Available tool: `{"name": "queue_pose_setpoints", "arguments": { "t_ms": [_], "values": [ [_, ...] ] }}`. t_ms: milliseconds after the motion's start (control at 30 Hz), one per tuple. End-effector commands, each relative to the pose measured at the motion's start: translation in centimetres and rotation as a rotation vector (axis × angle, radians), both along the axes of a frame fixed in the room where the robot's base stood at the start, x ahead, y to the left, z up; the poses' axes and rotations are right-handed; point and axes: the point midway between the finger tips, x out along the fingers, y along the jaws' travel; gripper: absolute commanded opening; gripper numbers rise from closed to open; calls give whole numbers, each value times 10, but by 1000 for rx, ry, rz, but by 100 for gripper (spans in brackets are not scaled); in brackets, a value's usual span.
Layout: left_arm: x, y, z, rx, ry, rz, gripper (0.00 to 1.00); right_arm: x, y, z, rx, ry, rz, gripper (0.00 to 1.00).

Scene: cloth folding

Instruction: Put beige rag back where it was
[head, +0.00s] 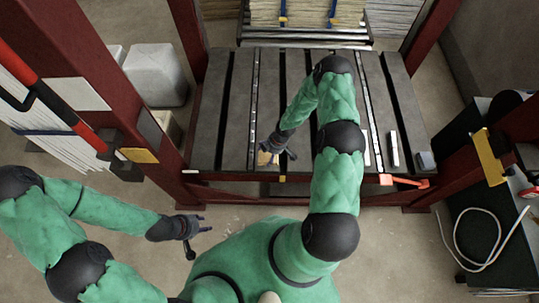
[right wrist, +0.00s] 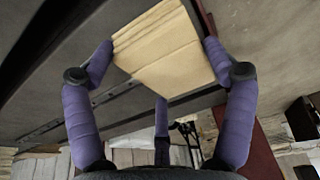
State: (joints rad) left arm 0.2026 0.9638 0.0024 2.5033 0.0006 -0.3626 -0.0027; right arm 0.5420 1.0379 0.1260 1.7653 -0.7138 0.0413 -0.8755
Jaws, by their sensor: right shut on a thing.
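The beige rag (right wrist: 160,45) is a folded, layered pad between the purple padded fingers of my right gripper (right wrist: 159,50) in the right wrist view. In the head view the rag (head: 263,158) shows as a small beige patch at my right gripper (head: 270,152), over the front part of the dark slatted table (head: 210,120). My right gripper is shut on the rag. How far the rag is above the table I cannot tell. My left gripper (head: 195,230) is empty, its fingers apart, over the floor in front of the table's left corner.
Red posts (head: 188,35) frame the table. A metal block (head: 393,148) and a grey block (head: 426,160) lie at its right. An orange-handled tool (head: 405,182) is at the front right edge. Stacked sheets (head: 310,12) stand behind. White canisters (head: 157,75) stand at left.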

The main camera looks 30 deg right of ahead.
Motion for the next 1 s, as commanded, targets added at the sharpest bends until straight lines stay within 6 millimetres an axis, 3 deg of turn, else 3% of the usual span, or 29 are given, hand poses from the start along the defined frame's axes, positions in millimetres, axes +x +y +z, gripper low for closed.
{"name": "queue_pose_setpoints", "arguments": {
  "t_ms": [467, 600, 700, 1000],
  "values": [
    [0, 0, 5, 0, 0, 0, 40, 9, -6, -14, 1, 1, -1, 53],
    [0, 0, -9, 0, 0, 0, 40, 9, -6, -38, 1, 2, 1, 53],
    [0, 0, -12, 0, 1, 0, 40, 9, -6, -45, 0, 0, 0, 53],
    [0, 0, -11, 0, 0, 0, 40, 10, -6, -45, 0, 0, 0, 53]
  ]
}}
